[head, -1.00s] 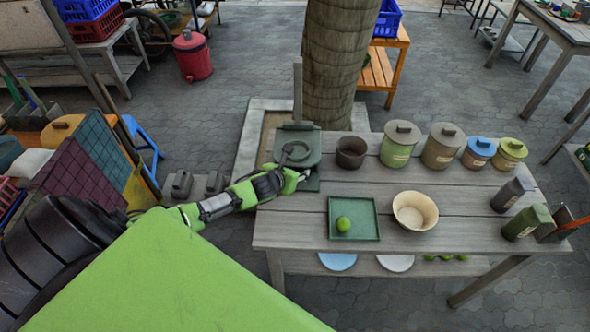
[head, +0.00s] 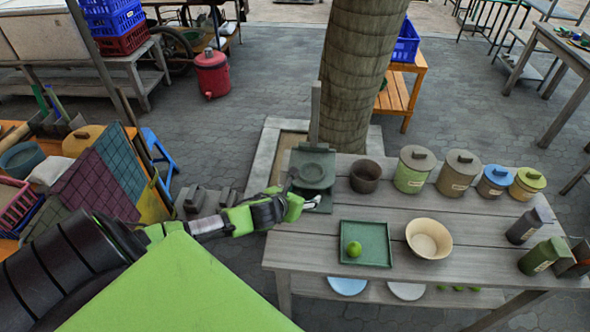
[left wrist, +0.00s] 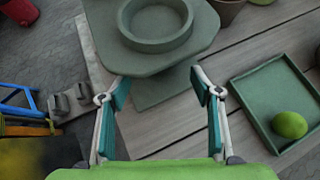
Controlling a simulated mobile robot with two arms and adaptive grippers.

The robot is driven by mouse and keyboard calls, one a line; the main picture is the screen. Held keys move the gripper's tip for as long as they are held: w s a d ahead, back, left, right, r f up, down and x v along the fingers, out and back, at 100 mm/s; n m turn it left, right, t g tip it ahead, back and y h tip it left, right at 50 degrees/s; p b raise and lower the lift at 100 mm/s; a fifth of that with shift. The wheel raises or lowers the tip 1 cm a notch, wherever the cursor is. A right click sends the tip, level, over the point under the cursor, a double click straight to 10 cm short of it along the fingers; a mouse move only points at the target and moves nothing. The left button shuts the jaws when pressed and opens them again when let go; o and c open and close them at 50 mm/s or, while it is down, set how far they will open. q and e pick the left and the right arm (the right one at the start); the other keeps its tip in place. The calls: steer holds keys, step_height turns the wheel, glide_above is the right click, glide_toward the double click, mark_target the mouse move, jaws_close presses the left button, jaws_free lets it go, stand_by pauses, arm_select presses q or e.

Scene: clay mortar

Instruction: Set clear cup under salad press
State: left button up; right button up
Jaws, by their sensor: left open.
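The salad press (head: 315,165) is a dark green stand with a round dish on its raised platform and a tall upright post. It stands at the left back corner of the wooden table. In the left wrist view its dish platform (left wrist: 155,52) fills the top, with a flat base plate (left wrist: 158,92) below. My left gripper (head: 308,203) is at the near side of the press. In the left wrist view the gripper (left wrist: 160,90) is open, its fingers apart with nothing seen between them, and the base plate shows beyond. I cannot make out a clear cup. My right gripper is out of view.
A green tray (head: 348,228) with a lime (head: 354,249) and a cream bowl (head: 430,238) are on the table (head: 400,205). A brown pot (head: 365,176) stands right of the press. Lidded canisters (head: 410,170) line the back. A tree trunk (head: 350,75) rises behind.

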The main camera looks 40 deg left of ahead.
arm_select(q)
steer(key=v, duration=0.5)
steer(key=shift+s+r, duration=0.25)
